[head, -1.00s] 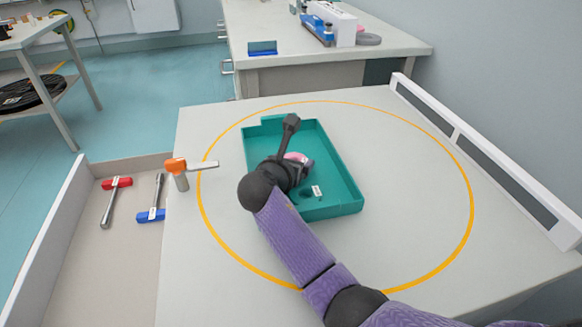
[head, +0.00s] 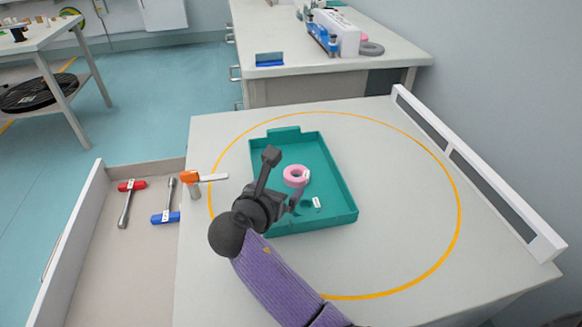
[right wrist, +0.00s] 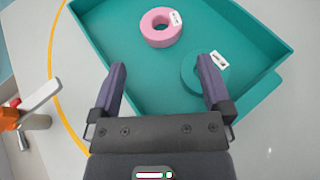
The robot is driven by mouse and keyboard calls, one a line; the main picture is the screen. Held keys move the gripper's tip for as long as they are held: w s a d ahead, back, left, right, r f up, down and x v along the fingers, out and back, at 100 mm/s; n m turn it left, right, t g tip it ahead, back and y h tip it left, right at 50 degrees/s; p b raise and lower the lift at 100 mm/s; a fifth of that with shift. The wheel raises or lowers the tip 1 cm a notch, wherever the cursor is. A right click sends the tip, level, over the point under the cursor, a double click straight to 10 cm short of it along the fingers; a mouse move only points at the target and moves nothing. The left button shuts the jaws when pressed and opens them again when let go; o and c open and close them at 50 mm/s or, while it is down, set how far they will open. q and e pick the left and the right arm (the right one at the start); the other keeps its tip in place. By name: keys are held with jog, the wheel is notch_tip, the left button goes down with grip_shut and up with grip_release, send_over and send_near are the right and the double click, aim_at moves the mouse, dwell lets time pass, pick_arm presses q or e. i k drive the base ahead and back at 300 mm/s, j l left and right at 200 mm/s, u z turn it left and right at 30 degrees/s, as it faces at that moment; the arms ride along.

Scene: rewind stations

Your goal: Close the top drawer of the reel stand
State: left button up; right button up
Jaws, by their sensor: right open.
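The open drawer (head: 95,270) sticks out at the left side of the stand top (head: 400,270), with its white front panel (head: 72,232) standing apart from the stand. A red-handled tool (head: 131,186) and a blue-handled tool (head: 166,217) lie in it. My right gripper (head: 284,174) is open and empty above the left part of a teal tray (head: 345,190) on the stand. It also shows open in the right wrist view (right wrist: 161,64). A pink ring (right wrist: 160,40) lies in the tray beyond the fingers. My left gripper is not in view.
An orange-and-white lever (head: 204,178) stands on the stand's left edge beside the drawer. A teal round piece (right wrist: 190,78) with a label lies in the tray. A white rail (head: 480,175) runs along the right edge. A second bench (head: 330,75) stands behind.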

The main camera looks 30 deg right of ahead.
aim_at(97, 273)
jog(key=k+j, duration=1.2)
jog(key=j, duration=0.15)
